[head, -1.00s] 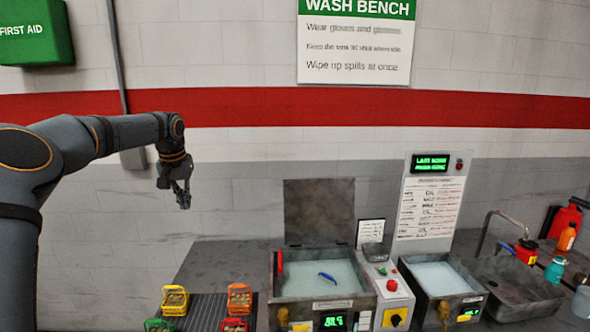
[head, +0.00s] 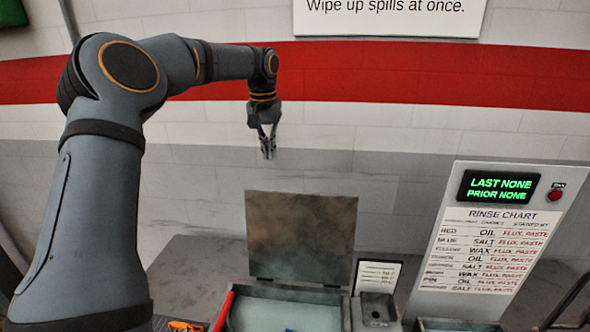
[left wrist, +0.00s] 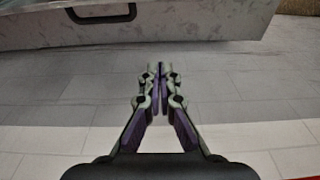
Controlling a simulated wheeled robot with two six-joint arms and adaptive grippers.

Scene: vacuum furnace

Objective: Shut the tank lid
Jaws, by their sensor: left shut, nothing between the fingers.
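The tank lid (head: 301,238) is a grey mottled plate standing upright, open, at the back of the tank (head: 258,289). The tank shows pale liquid and the tip of a blue thing at the frame's bottom edge. My left gripper (head: 268,155) is shut and empty, pointing down, and appears above the lid's top edge, left of its middle. In the left wrist view the shut fingertips (left wrist: 157,67) are apart from a grey panel with a dark handle (left wrist: 103,14), which seems to be the lid. My right gripper is out of view.
A red bar (head: 222,312) is at the tank's left edge. A small card (head: 377,276) stands right of the lid. The rinse chart panel (head: 487,235) rises further right. The wall is behind; bare bench (head: 195,270) lies left of the tank.

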